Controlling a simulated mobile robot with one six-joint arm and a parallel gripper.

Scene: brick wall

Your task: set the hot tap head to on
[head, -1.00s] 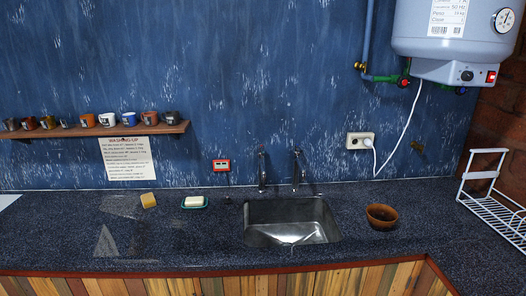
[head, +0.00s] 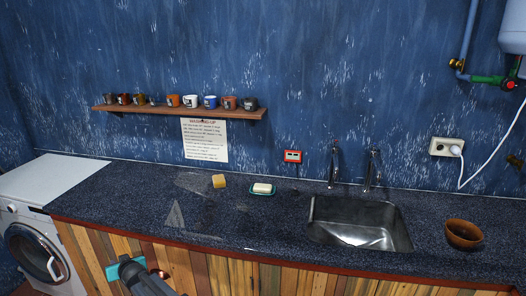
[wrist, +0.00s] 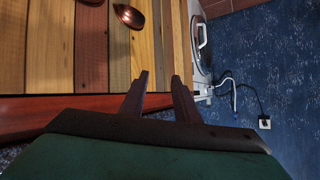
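Two slim metal taps stand behind the steel sink (head: 350,238) in the head view, a left tap (head: 333,167) and a right tap (head: 373,170). Their heads are small there, and I cannot tell which is hot or whether either is on. Part of my arm shows low at the bottom left of the head view, in front of the wooden cabinet and well left of the taps. In the wrist view my gripper (wrist: 159,80) is open and empty, its two fingers apart. No tap shows in the wrist view.
Soap in a dish (head: 262,189), a yellow sponge (head: 219,181) and a brown bowl (head: 463,234) are on the dark counter (head: 130,195). A mug shelf (head: 180,110), red-framed device (head: 292,156) and socket (head: 446,147) are on the wall. A washing machine (head: 35,235) stands left.

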